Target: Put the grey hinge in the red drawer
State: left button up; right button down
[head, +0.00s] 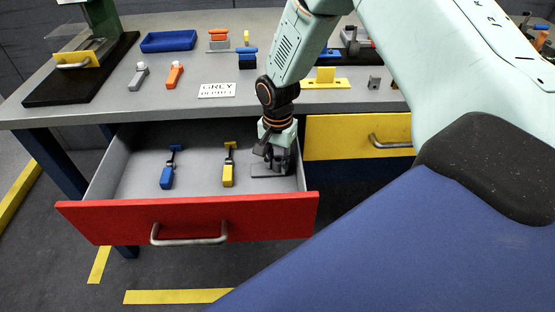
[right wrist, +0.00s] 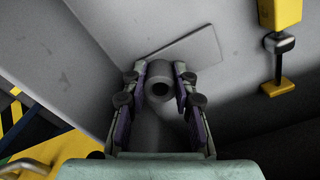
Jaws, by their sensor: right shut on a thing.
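The red drawer (head: 100,215) is pulled out under the workbench, with its grey inside showing. My right gripper (head: 279,158) reaches down into its right part. It is shut on the grey hinge (head: 268,173), whose flat plate is at or just above the drawer floor; I cannot tell if it touches. In the right wrist view the fingers (right wrist: 160,82) close on the hinge's round barrel (right wrist: 160,91), with a flat leaf (right wrist: 190,46) beyond. The fingers partly hide the hinge. My left gripper is not in view.
A blue-handled tool (head: 167,177) and a yellow-handled tool (head: 228,175) lie in the drawer left of my gripper. The yellow drawer (head: 340,140) on the right is shut.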

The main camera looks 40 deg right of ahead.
jog(key=shift+f, duration=0.1)
jog(key=c, duration=1)
grip_release()
notch_tip(320, 180, up, 12)
jog(key=shift+r, duration=0.1)
